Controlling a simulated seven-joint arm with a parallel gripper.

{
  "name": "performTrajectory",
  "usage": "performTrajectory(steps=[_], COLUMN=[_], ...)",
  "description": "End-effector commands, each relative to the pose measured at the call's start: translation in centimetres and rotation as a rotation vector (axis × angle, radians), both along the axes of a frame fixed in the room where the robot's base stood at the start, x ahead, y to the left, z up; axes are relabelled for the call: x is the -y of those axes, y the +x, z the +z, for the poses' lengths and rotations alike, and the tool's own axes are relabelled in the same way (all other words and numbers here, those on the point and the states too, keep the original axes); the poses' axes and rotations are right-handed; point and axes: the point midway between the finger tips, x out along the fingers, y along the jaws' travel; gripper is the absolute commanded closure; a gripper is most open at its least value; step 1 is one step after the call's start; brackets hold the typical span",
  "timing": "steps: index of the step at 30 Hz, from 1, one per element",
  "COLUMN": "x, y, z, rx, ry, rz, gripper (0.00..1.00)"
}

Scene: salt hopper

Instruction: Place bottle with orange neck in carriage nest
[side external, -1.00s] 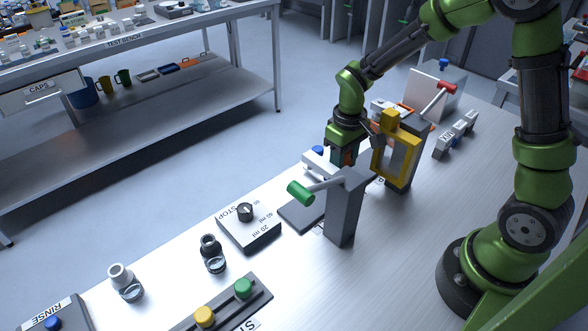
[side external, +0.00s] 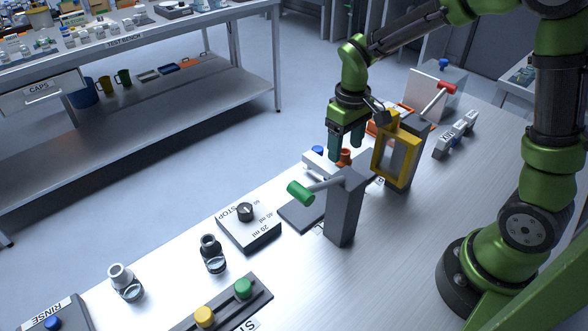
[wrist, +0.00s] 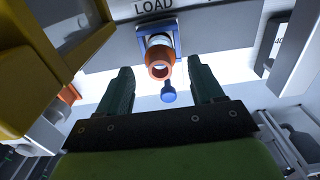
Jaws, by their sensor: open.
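The bottle with the orange neck (wrist: 160,66) sits in a blue-edged nest (wrist: 142,32) beside the LOAD label in the wrist view. I look down on its open orange mouth; most of its body is hidden. In the side view its orange neck (side external: 344,157) shows just behind the grey lever post, which hides the nest. My gripper (side external: 345,151) is open over the bottle, fingers pointing down. In the wrist view the fingers (wrist: 160,72) stand apart on either side of the orange neck, with clear gaps.
A green-handled lever post (side external: 343,215) stands close in front, and a yellow frame (side external: 378,165) close to the right. A blue knob (wrist: 168,92) is near the bottle.

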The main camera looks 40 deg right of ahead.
Motion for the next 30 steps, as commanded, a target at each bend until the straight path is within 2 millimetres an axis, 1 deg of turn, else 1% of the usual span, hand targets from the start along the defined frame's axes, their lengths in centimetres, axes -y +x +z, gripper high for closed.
performTrajectory(steps=[1, 6, 9, 13, 17, 20, 24, 27, 30], x=[0.0, 0.0, 0.0, 0.0, -0.3, -0.9, -1.9, -2.4, -2.8], y=[0.1, 0.0, 0.0, -0.1, -1.2, -3.1, -6.7, -9.1, -11.0], z=[1.3, 4.6, 5.9, 7.0, 8.5, 10.3, 12.6, 13.5, 13.9], rx=[0.007, 0.004, 0.003, 0.005, 0.057, 0.142, 0.302, 0.408, 0.492], ry=[0.0, 0.0, 0.0, 0.001, 0.014, 0.042, 0.109, 0.165, 0.217], rz=[-0.001, 0.0, 0.0, -0.001, -0.026, -0.07, -0.159, -0.224, -0.277], gripper=[0.33, 0.33, 0.33, 0.33, 0.33, 0.33, 0.33, 0.33, 0.33])
